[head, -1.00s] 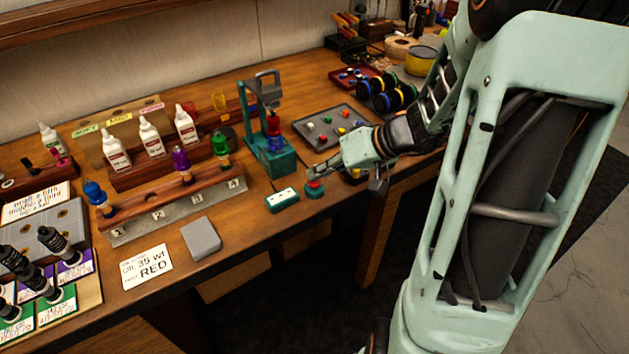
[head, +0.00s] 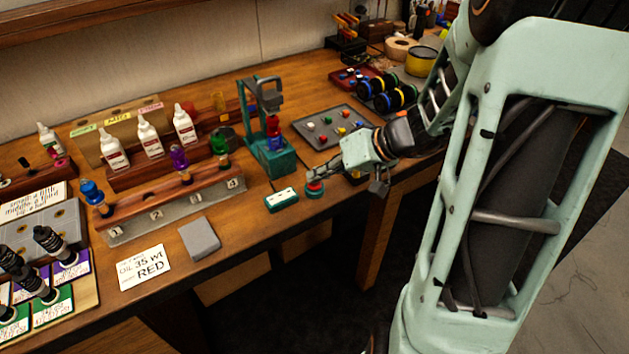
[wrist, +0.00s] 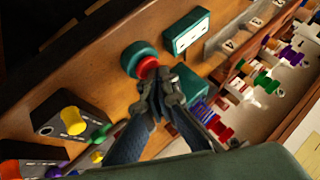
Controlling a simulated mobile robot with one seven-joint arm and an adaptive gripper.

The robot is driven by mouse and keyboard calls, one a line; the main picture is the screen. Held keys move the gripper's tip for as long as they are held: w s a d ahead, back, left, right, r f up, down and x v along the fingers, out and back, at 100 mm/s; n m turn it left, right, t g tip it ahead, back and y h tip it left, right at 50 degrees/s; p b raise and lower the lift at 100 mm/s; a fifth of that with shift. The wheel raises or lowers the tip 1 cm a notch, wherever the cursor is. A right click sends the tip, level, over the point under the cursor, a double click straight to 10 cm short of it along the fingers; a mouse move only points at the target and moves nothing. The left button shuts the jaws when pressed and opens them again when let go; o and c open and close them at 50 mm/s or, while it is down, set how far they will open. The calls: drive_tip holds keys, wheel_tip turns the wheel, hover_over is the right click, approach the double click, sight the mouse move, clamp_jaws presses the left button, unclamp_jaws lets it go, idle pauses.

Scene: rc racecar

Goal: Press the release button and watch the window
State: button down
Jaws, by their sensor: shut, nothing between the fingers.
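The release button (head: 314,186) is a red cap on a round teal base near the bench's front edge. It also shows in the wrist view (wrist: 147,67). The window (head: 282,198) is a pale panel with small dark marks on a teal box just left of the button; it also shows in the wrist view (wrist: 188,34). My gripper (head: 312,172) is shut and empty, its fingertips right at the red cap. In the wrist view the fingertips (wrist: 158,84) overlap the cap's edge; I cannot tell whether they touch or press it.
A teal stand (head: 270,160) holding a red and blue part is behind the button. A grey tray (head: 300,128) with small coloured parts lies beyond my gripper.

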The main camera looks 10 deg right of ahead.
drive_tip(key=shift+r, duration=0.1)
idle(0.3)
drive_tip(key=shift+r+p, duration=0.35)
drive_tip(key=shift+r, duration=0.55)
